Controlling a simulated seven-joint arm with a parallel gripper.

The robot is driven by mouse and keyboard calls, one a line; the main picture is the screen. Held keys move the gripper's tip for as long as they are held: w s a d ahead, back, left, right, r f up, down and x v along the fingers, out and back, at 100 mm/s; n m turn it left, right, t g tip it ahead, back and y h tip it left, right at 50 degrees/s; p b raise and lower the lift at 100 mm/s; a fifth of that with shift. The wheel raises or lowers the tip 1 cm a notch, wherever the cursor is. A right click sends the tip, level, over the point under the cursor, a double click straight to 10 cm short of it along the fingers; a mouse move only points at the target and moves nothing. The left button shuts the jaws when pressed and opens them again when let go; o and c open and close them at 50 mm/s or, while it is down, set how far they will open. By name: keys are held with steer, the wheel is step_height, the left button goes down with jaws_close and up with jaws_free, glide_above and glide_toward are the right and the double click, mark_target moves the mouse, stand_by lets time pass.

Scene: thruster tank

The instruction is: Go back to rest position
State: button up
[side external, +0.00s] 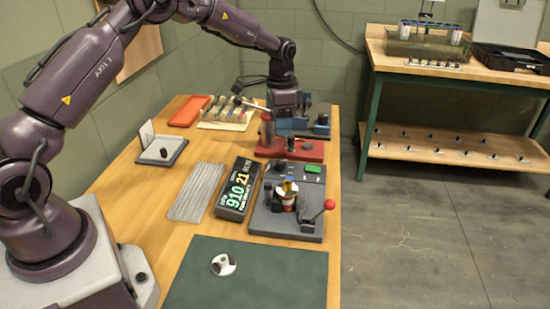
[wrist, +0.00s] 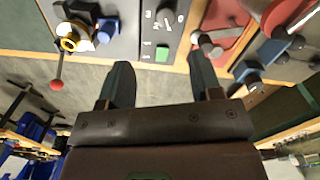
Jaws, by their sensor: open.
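My gripper (side external: 285,116) hangs over the far right part of the workbench, near the red-based fixture and the blue device. In the wrist view my gripper (wrist: 160,60) shows its two dark fingers spread apart with nothing between them. The arm is stretched out from its base at the left. In the side view the fingertips are hard to make out against the things behind them.
A grey test stand (side external: 262,220) with a red-knobbed lever and green button sits on the bench (side external: 145,185). Beside it are a display box (side external: 238,190) and ribbed pad (side external: 198,192). A red fixture (side external: 308,151), blue device (side external: 322,125) and orange tray (side external: 189,111) stand farther back. A green mat (side external: 240,285) is in front.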

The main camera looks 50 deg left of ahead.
steer(key=s+d+r+n+t, duration=0.1)
steer(key=s+d+r+t, duration=0.1)
steer(key=s+r, duration=0.4)
steer(key=s+d+r+n+t, duration=0.2)
steer(key=s+d+r, duration=0.3)
steer(key=s, duration=0.9)
steer(key=s+d+r+n+t, duration=0.1)
steer(key=s+d+r+n, duration=0.1)
steer(key=s+r, duration=0.6)
steer(key=shift+s+d+r+t, duration=0.4)
steer(key=shift+s+d, duration=0.25)
steer(key=shift+s, duration=0.85)
